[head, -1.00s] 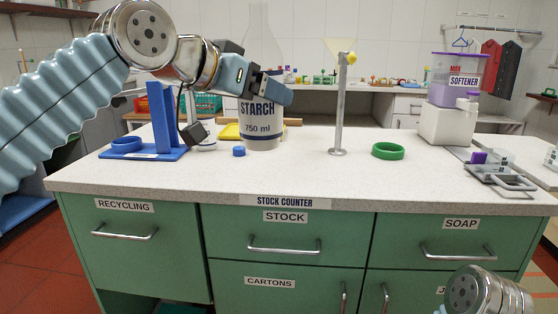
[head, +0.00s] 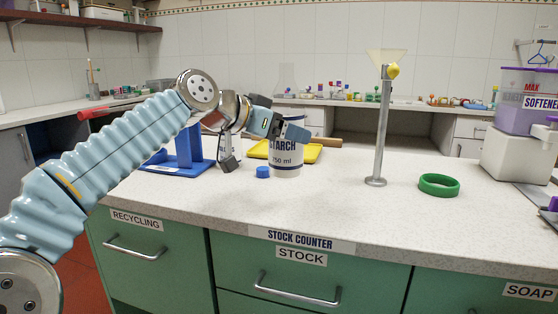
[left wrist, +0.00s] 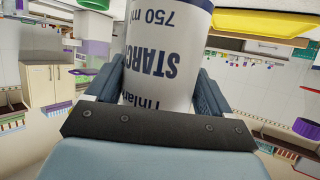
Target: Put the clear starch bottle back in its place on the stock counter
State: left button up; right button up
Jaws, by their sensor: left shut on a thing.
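The starch bottle (head: 286,160), a clear container with a white STARCH 750 ml label, is upright over the left part of the stock counter (head: 330,210). Its base is at or very near the counter top; I cannot tell if it touches. My left gripper (head: 278,125) is shut on the bottle from the left and covers part of its middle. In the left wrist view the bottle (left wrist: 165,50) sits between both fingers with its label upside down. My right gripper is not in view.
A small blue cap (head: 262,172) lies just left of the bottle. A yellow tray (head: 258,150) and a blue stand (head: 188,152) are behind and left. A metal funnel stand (head: 379,130) and a green ring (head: 439,186) are to the right. The front middle is clear.

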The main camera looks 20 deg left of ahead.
aim_at(277, 154)
pick_arm(q)
jog(key=shift+w+a+f, duration=0.4)
jog(key=shift+a+f, duration=0.05)
jog(key=shift+f, duration=0.3)
jog(key=f, duration=0.2)
jog(key=f+b, duration=0.1)
jog(key=shift+w+a+f, duration=0.15)
jog(key=shift+w+a, duration=0.1)
jog(key=shift+a, duration=0.15)
jog(key=shift+f, duration=0.35)
jog(key=shift+f, duration=0.1)
jog(key=o, duration=1.4)
jog(key=shift+s, duration=0.1)
jog(key=b+v, duration=0.2)
jog(key=v, duration=1)
